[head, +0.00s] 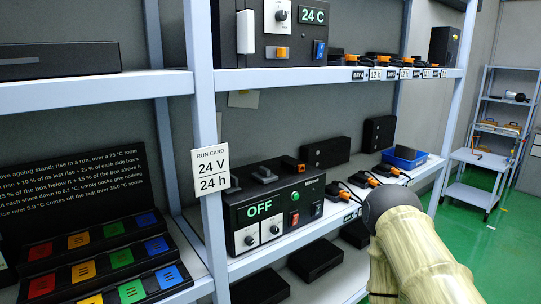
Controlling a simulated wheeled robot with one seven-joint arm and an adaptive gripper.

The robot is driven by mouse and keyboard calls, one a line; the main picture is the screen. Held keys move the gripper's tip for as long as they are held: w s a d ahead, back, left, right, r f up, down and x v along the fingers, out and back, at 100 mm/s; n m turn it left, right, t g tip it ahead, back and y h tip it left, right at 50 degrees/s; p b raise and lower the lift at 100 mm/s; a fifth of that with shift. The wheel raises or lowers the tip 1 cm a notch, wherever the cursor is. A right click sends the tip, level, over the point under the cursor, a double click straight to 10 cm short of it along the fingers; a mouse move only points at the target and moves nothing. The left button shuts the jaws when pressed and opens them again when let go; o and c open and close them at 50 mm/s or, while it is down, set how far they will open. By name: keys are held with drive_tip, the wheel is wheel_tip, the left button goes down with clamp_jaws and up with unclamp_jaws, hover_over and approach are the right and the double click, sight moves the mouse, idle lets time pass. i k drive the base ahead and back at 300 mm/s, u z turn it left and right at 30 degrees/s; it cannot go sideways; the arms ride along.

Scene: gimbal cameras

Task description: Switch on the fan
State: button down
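No fan or switch labelled for a fan can be picked out. A black control box (240,218) on the middle shelf shows a green OFF display (259,208). A second control box (231,35) on the upper shelf reads 24 C. It has a white dial (277,14), a white handle-like block (245,32), an orange switch (281,53) and a blue switch (319,50). My gripper does not show; only my arm is at lower right.
A run card (212,171) reading 24 V / 24 h hangs on the shelf post. Colored tiles (83,272) fill a stepped rack at lower left. Orange-and-black plugs (374,180) line the shelf edge, near a blue tray (403,157). Green floor (492,225) is open at right.

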sight(320, 46)
drive_tip(key=u, duration=0.05)
drive_tip(key=k, duration=0.65)
drive_tip(key=z, duration=0.85)
drive_tip(key=i, duration=1.6)
drive_tip(key=u, duration=0.8)
